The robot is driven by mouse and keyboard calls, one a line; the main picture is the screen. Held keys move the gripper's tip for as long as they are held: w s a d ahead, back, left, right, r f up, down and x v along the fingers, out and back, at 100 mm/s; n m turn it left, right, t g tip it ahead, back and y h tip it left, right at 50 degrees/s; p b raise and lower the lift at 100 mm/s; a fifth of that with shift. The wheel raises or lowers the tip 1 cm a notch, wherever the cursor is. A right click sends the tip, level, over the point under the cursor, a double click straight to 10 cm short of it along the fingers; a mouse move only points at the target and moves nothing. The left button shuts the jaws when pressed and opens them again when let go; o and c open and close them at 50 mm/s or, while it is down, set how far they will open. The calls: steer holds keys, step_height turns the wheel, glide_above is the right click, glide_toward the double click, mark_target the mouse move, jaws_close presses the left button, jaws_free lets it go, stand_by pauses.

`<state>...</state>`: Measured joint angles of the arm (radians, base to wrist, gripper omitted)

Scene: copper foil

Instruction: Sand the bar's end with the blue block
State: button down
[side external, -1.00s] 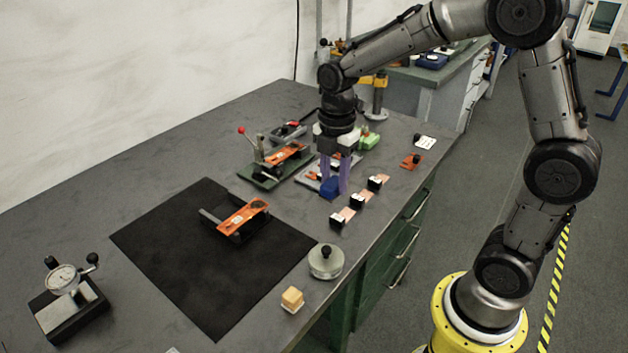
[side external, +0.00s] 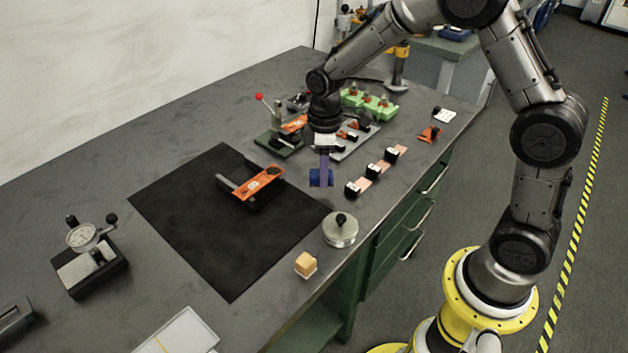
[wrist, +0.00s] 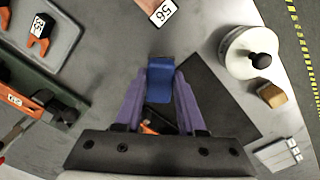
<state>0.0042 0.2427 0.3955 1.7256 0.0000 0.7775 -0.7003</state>
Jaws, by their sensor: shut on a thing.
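My gripper (side external: 322,168) is shut on the blue block (side external: 321,178) and holds it near the back right corner of the black mat (side external: 215,245). In the wrist view the block (wrist: 160,80) sits between the two purple fingers. Its height above the surface is hard to tell. In the wrist view my gripper mostly hides this bar. Which end of the bar is the one to sand cannot be told.
A round lidded pot (side external: 340,230) and a tan block (side external: 306,264) stand near the front edge. A dial gauge (side external: 84,240) stands at left. A red-knobbed clamp (side external: 276,138) and green rack (side external: 368,104) are behind. The mat's front is clear.

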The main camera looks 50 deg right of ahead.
steer(key=w+m, duration=0.2)
steer(key=m, duration=0.1)
steer(key=shift+a+f, duration=0.1)
steer(key=shift+f, duration=0.3)
steer(key=m, duration=0.1)
steer(key=w+m, duration=0.1)
steer(key=m, duration=0.1)
steer(key=shift+r+m, duration=0.1)
steer(key=shift+m, duration=0.8)
steer(key=shift+s, duration=0.25)
steer(key=w+d+r+n, duration=0.2)
steer(key=w+d+r, duration=0.2)
steer(key=w+r, duration=0.65)
steer(key=w+d+r+m, duration=0.1)
steer(key=w+d+r, duration=0.1)
steer(key=w+d, duration=0.5)
steer(key=d, duration=0.2)
steer(key=shift+d, duration=0.4)
